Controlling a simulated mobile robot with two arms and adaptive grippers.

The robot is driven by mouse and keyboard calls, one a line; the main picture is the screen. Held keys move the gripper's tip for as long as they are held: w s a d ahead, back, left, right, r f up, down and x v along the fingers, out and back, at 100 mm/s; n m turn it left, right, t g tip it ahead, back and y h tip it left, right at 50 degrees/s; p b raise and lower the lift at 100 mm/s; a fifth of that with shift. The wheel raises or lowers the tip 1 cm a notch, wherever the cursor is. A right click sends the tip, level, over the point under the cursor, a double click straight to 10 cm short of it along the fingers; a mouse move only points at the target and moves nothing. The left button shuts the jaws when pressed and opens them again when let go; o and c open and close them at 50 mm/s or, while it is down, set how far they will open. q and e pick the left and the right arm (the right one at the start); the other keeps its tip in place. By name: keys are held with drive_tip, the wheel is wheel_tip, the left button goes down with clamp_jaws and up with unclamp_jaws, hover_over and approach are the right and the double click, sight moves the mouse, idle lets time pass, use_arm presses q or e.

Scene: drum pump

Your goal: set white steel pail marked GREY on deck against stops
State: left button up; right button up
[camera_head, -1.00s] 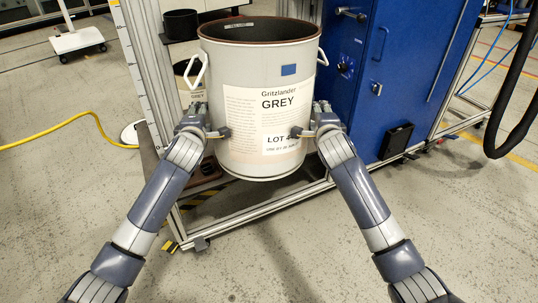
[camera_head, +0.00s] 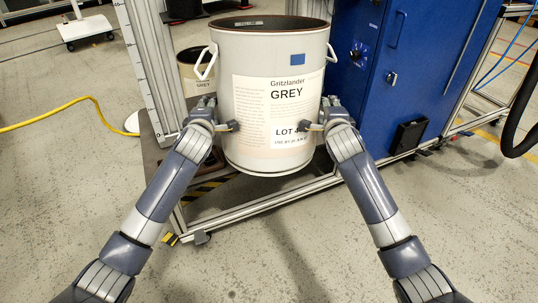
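The white steel pail (camera_head: 298,165) marked GREY is upright in the middle of the view, between my two grippers. It has a dark open top, a blue square, a paper label and white side handles. My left gripper (camera_head: 222,114) is at its lower left side and my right gripper (camera_head: 321,114) at its lower right. Their fingers look spread, with one finger of each across the pail's front; other contact is partly hidden. The pail hides much of the aluminium frame (camera_head: 262,207) behind and below it. I cannot pick out the deck's stops.
A smaller GREY-labelled pail (camera_head: 203,88) stands behind at left. A blue cabinet (camera_head: 395,75) stands close at right, with a black hose (camera_head: 524,105) beyond. A yellow cable (camera_head: 60,113) lies on the floor at left. A hazard-striped strip (camera_head: 208,188) shows below the smaller pail.

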sight(220, 115)
use_arm(q)
drive_tip(key=shift+s+d+r+h+b, duration=0.1)
drive_tip(key=shift+d+r+h+b, duration=0.1)
drive_tip(key=shift+d, duration=0.5)
drive_tip(key=shift+d+r+h+b, duration=0.15)
drive_tip(key=shift+d+r+h, duration=0.05)
drive_tip(key=shift+d, duration=0.45)
use_arm(e)
drive_tip(key=shift+s+a+r+y, duration=0.1)
drive_tip(key=shift+a+r+y, duration=0.1)
drive_tip(key=shift+a, duration=0.45)
drive_tip(key=shift+a+r+y, duration=0.15)
drive_tip(key=shift+a+y, duration=0.05)
drive_tip(key=shift+a, duration=0.4)
use_arm(q)
wheel_tip(220, 115, down, 3)
drive_tip(key=shift+s+r+b, duration=0.1)
drive_tip(key=shift+b, duration=0.9)
drive_tip(key=a, duration=0.4)
drive_tip(key=shift+a, duration=0.15)
drive_tip(key=o, duration=0.5)
drive_tip(key=shift+s+a, duration=0.1)
drive_tip(key=shift+a, duration=0.2)
use_arm(e)
drive_tip(key=d+f, duration=0.2)
drive_tip(key=d, duration=0.1)
drive_tip(key=d+f, duration=0.1)
drive_tip(key=shift+s+d, duration=0.2)
drive_tip(key=shift+d, duration=0.2)
